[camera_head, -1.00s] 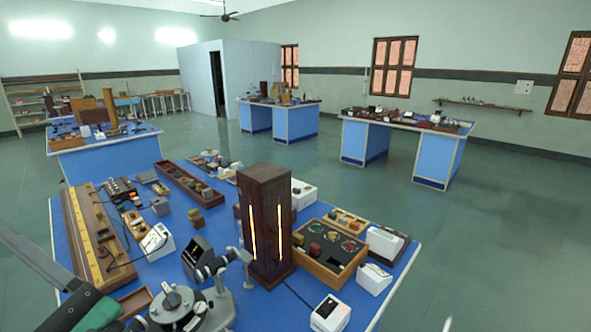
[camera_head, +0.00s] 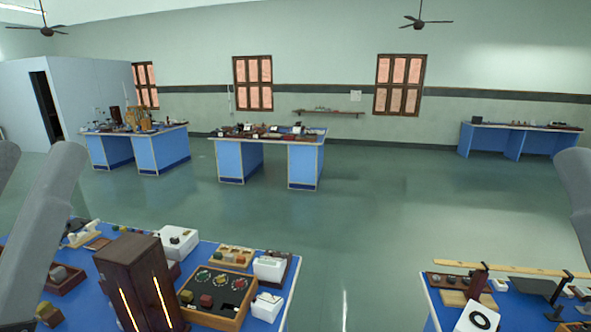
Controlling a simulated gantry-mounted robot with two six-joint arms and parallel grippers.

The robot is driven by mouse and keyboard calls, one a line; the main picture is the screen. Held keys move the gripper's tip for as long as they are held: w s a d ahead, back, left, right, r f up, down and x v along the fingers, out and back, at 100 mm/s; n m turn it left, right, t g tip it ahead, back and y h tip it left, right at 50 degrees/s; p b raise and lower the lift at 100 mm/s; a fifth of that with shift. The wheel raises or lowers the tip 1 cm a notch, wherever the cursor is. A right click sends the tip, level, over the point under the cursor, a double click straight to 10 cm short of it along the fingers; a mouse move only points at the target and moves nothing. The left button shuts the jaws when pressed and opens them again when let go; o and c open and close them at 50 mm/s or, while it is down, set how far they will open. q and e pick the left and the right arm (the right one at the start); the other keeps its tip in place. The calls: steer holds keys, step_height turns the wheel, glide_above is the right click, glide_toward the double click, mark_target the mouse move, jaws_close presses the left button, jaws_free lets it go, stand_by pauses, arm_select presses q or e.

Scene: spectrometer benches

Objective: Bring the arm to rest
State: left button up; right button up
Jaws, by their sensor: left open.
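My left arm (camera_head: 45,220) shows as a smooth grey link slanting down the left side. Its gripper is not visible. Part of my right arm (camera_head: 579,190) shows at the right edge, and its gripper is also outside the picture. The near blue bench (camera_head: 215,246) lies below. A dark wooden tower (camera_head: 130,262) with two glowing slits stands on it, apart from the visible arm link.
A wooden tray (camera_head: 226,313) of coloured pieces and a white instrument (camera_head: 269,269) lie on the near bench. Another bench (camera_head: 428,292) with apparatus stands at the lower right. Open green floor (camera_head: 350,220) lies between them and the far blue benches (camera_head: 305,164).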

step_height(320, 180, up, 24)
steer(key=p, duration=2)
steer(key=shift+f, duration=0.15)
